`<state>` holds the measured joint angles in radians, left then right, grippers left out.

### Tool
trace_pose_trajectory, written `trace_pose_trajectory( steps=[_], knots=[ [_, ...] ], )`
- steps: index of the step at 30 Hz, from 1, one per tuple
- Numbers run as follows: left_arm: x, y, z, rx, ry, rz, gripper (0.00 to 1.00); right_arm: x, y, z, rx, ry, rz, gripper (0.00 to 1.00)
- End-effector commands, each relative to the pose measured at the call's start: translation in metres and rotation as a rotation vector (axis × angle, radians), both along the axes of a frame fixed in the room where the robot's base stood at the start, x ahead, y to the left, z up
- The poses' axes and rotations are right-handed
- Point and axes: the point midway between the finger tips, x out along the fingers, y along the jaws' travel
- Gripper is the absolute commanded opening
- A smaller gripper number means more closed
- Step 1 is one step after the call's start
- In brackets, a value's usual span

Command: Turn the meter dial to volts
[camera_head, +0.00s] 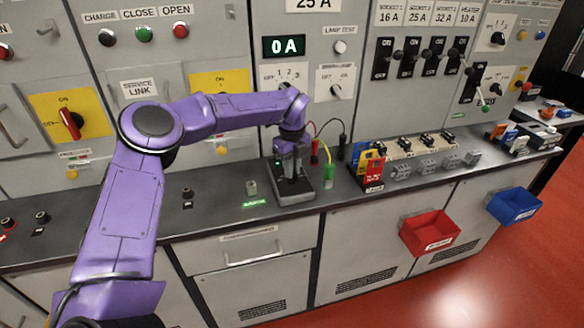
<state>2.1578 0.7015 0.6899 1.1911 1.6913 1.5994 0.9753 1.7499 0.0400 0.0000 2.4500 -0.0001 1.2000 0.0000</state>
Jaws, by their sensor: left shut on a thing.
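The meter (296,198) is a grey and black box lying on the counter near the middle of the view. My left gripper (291,175) reaches down over it from the purple arm, with its fingers pointing down at the meter's face. It is shut on the meter dial, which the fingers mostly hide. The dial's pointer and markings are too small and covered to read. My right gripper is not in view.
Red, black and yellow-green probes (328,176) stand right of the meter. A small grey part (251,188) stands on the counter to its left. A red bin (430,233) and a blue bin (514,206) hang at the counter's front. Switch panels rise behind.

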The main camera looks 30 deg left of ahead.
Motion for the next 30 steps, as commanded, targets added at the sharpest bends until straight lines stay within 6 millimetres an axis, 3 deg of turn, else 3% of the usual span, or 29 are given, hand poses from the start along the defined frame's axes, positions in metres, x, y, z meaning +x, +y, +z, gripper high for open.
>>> trace_pose_trajectory(
  steps=[14,15,17,18,26,30],
  knots=[
    [0.0,0.0,-0.001,-0.002,0.002,-0.018,0.0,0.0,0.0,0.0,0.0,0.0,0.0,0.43],
    [0.0,0.0,-0.001,-0.002,0.002,-0.018,0.19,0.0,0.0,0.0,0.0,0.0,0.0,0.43],
    [0.0,0.0,-0.001,-0.002,0.002,-0.018,0.39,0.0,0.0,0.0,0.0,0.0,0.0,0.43],
    [0.0,0.0,-0.001,-0.002,0.002,-0.018,0.41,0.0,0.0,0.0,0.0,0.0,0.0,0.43],
    [0.0,0.0,0.001,-0.001,0.0,-0.017,0.41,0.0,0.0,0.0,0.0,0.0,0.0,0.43],
    [0.001,0.0,0.017,0.0,-0.003,-0.017,0.41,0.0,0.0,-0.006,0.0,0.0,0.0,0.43]
  ],
)
